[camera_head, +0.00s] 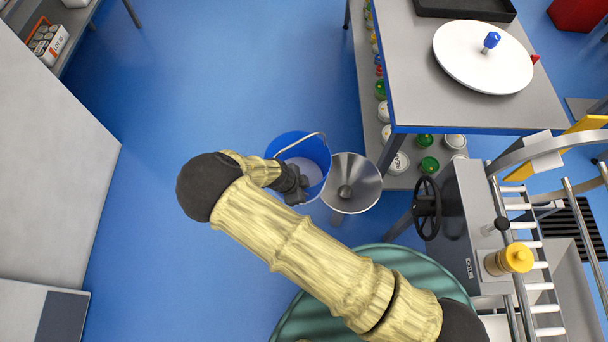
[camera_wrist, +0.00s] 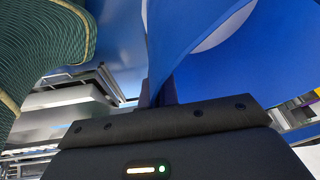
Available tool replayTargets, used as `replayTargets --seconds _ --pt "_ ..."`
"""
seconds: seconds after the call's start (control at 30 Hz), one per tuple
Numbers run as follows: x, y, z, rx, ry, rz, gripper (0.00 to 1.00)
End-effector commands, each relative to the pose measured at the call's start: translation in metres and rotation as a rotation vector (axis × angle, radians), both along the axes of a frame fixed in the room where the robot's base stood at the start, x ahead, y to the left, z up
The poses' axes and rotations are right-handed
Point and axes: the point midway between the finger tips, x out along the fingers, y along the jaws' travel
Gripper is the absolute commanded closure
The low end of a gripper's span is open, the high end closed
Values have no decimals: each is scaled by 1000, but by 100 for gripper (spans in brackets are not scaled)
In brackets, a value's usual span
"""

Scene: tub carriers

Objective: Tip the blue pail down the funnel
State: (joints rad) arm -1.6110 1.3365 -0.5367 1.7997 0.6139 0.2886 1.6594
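The blue pail (camera_head: 281,148), with a thin bail handle (camera_head: 300,141), is just left of the metal funnel (camera_head: 365,170) in the head view. A pale grey surface shows inside the pail; I cannot tell whether it is contents or the bottom. The funnel's wide mouth faces up and its centre hole is visible. My gripper (camera_head: 294,188) is at the pail's near rim, shut on its wall. In the wrist view the pail's blue wall (camera_wrist: 215,70) rises close in front of the gripper (camera_wrist: 160,92). The pail's underside is hidden.
A grey workbench (camera_head: 420,100) with a white round disc (camera_head: 470,65) stands right of the funnel; jars fill its lower shelf. A machine with a black handwheel (camera_head: 428,208) is at right. A green ribbed round thing (camera_head: 300,318) lies below my arm. Blue floor at left is clear.

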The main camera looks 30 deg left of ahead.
Motion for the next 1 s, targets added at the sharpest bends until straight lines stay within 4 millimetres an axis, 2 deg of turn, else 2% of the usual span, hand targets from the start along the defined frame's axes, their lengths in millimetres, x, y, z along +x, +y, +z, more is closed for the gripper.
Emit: replayTargets --seconds 0.03,0.27,1.0 --pt "-6 4 8 1 -2 -3 100" --pt "-18 9 8 2 -3 -25 100" --pt "-9 0 9 73 63 -33 100"
